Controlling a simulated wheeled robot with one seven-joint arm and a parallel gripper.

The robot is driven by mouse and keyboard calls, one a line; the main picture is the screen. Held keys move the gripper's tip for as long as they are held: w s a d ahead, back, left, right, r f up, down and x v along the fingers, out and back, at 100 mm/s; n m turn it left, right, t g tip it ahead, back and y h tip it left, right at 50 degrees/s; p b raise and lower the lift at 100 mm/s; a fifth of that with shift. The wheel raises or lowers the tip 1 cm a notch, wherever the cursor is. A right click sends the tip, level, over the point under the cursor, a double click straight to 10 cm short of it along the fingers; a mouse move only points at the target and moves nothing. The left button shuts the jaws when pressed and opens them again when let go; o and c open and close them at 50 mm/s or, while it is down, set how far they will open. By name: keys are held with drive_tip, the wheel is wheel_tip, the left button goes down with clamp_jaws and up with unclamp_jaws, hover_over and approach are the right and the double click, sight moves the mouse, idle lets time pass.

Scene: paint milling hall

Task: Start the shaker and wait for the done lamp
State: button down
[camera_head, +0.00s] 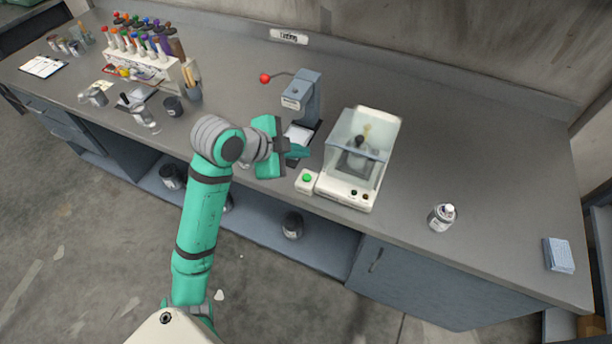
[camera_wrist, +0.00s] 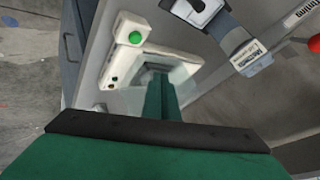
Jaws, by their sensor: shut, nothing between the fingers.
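The shaker (camera_head: 347,192) is a white box with a clear hood, on the bench right of centre in the head view. Something dark with a yellowish top shows dimly under the hood. A green round button (camera_head: 307,178) sits on a small white block at its front left corner; the green button (camera_wrist: 135,37) also shows in the wrist view. Small dark and reddish spots (camera_head: 360,194) are on the shaker's front; I cannot tell whether a lamp is lit. My gripper (camera_head: 303,151) is shut and empty, above the bench left of the shaker, apart from the button.
A grey press-like device (camera_head: 302,95) with a red-knobbed lever stands behind my gripper. A paint can (camera_head: 441,217) and a blue pad (camera_head: 558,255) are to the right. The bench between shaker and can is clear.

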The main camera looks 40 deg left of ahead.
hover_over(305, 179)
wheel_tip(305, 179, down, 6)
drive_tip(key=shift+a+f, duration=0.15)
drive_tip(key=shift+f, duration=0.35)
drive_tip(key=shift+s+a, duration=0.15)
drive_tip(key=shift+s, duration=0.1)
drive_tip(key=shift+w+d, duration=0.15)
drive_tip(key=shift+d, duration=0.05)
idle(1.2)
drive_tip(key=shift+a, duration=0.1)
drive_tip(key=shift+s+a+f, duration=0.1)
drive_tip(key=shift+s+f, duration=0.1)
drive_tip(key=shift+f, duration=0.2)
